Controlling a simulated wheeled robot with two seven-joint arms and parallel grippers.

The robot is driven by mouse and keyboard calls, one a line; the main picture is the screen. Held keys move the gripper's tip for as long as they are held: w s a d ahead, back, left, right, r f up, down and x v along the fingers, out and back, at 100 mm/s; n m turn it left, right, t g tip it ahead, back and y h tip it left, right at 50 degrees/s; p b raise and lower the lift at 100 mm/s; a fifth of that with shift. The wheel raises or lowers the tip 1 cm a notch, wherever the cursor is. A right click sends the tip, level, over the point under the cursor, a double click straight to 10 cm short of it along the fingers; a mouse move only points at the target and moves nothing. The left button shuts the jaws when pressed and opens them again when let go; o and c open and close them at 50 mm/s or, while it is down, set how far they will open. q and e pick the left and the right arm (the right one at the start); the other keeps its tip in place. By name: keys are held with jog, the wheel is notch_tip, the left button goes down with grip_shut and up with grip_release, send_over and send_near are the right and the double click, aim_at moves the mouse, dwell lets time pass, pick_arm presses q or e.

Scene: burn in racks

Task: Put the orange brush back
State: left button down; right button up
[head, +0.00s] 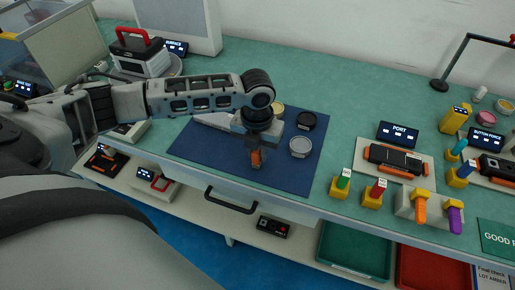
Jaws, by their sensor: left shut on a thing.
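My left gripper (256,143) reaches in from the left over the dark blue mat (205,150). It is shut on a small orange thing (256,160), which looks like the orange brush; the gripper hides its upper part. I cannot tell whether its lower end touches the mat. My right gripper is not in view.
On the mat lie a black round lid (306,120) and a pale round dish (300,147). To the right stand yellow holders with a green (344,180) and a red (378,189) tool, then a grey block with orange (420,209) and purple (455,218) tools.

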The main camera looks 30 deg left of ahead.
pick_arm(q)
jog(key=shift+f, duration=0.1)
jog(key=c, duration=1.3)
grip_release()
notch_tip(320, 180, up, 12)
jog(key=shift+s, duration=0.15)
